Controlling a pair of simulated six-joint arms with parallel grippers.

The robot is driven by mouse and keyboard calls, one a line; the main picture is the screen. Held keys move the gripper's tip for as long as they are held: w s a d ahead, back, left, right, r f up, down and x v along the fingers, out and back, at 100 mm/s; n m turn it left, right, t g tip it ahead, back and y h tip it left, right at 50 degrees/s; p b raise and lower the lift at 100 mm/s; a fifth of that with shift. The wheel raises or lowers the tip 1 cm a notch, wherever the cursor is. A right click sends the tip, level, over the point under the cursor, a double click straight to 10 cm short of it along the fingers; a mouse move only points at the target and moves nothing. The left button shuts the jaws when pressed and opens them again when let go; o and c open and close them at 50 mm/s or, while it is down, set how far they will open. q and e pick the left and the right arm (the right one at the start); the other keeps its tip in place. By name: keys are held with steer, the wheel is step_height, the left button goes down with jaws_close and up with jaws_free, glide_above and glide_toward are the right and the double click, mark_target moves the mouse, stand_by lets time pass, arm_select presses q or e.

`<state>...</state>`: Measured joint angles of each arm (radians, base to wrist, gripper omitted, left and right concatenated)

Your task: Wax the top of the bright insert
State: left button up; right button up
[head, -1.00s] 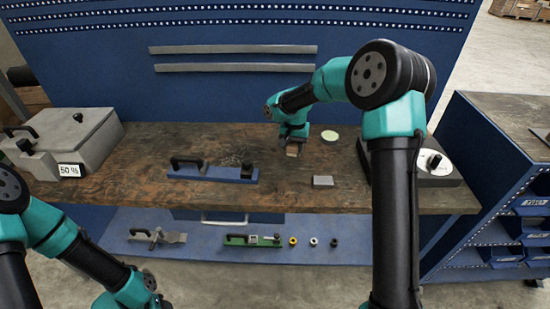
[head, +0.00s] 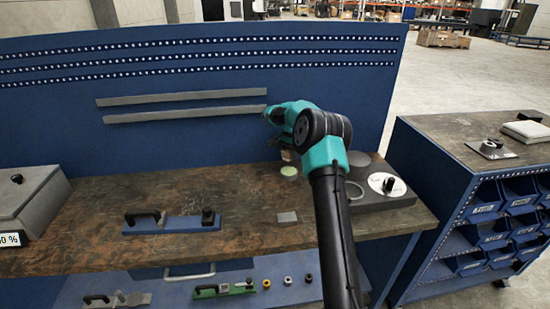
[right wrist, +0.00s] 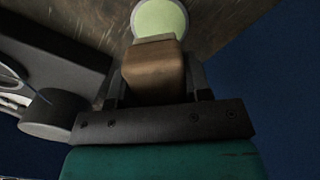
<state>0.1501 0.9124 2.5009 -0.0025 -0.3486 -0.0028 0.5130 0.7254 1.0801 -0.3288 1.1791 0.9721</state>
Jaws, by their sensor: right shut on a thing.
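My right gripper (head: 287,151) is shut on a brown block (right wrist: 155,72) with a pale front edge. In the right wrist view the block's front end meets or overlaps the edge of a pale green disc (right wrist: 160,16); I cannot tell whether they touch. In the head view this disc (head: 289,171) lies on the bench just below the gripper. Small round pieces stand on the lower shelf: a yellow one (head: 266,284), a pale one (head: 288,281) and a dark one (head: 308,280). I cannot tell which is the bright insert. My left gripper is out of view.
A small grey block (head: 287,217) lies on the brown bench (head: 90,205). A blue fixture (head: 175,223) with a black handle is at left. A dark device (head: 372,198) with a white dial stands at right. A green fixture (head: 224,290) sits on the lower shelf.

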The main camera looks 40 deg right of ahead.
mark_target(289, 171)
steer(key=shift+f, duration=0.1)
stand_by(0.3)
steer(key=shift+f, duration=2.9)
steer(key=shift+f, duration=0.65)
stand_by(0.4)
steer(key=shift+r, duration=0.1)
steer(key=shift+r, duration=3.5)
steer(key=shift+a, duration=0.1)
